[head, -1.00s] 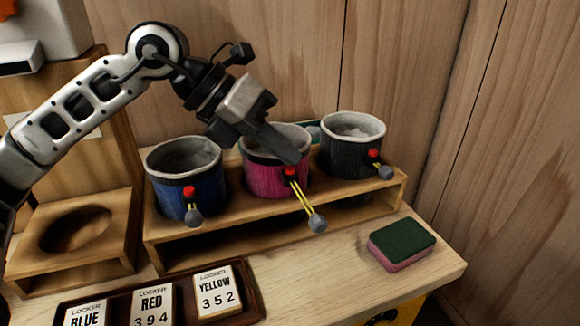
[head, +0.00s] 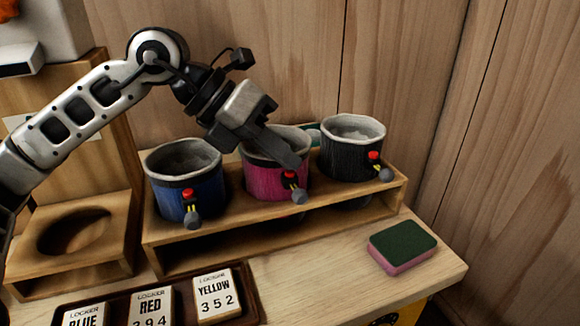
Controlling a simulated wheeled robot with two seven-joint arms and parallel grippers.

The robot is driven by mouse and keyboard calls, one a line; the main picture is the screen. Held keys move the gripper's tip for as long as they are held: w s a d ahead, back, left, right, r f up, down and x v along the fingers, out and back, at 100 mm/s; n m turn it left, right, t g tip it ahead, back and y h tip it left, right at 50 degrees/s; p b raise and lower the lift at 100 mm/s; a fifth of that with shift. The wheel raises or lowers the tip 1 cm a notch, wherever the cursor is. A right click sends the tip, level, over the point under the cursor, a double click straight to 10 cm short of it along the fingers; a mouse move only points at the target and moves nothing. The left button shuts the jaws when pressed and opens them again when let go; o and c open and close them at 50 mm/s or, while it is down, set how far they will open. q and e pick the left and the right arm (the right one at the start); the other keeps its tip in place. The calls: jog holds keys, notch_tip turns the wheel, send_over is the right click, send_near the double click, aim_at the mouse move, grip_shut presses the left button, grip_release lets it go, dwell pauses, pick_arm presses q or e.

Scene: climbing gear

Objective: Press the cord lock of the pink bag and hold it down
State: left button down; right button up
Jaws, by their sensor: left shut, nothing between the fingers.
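The pink bag (head: 262,182) stands upright in the middle hole of the wooden rack, its pale rim partly hidden behind my left gripper. Its cord lock (head: 290,177), with a red button, sits on its front right side. A short yellow cord hangs from the lock and ends in a grey ball (head: 299,197). My left gripper (head: 296,163) is shut and empty, reaching down across the front of the bag's rim. Its tips are right above the red button; I cannot tell whether they touch or press it. My right gripper is out of view.
A blue bag (head: 190,195) and a black bag (head: 347,160) stand on either side in the rack (head: 200,235), with similar cord locks. A green and pink sponge (head: 403,243) lies at right. Locker cards (head: 213,296) stand in front. A wooden wall is close behind.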

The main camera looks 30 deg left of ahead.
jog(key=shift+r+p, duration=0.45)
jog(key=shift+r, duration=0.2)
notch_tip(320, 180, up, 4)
jog(key=p, duration=0.4)
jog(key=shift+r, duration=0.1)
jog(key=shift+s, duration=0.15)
dwell(0.7)
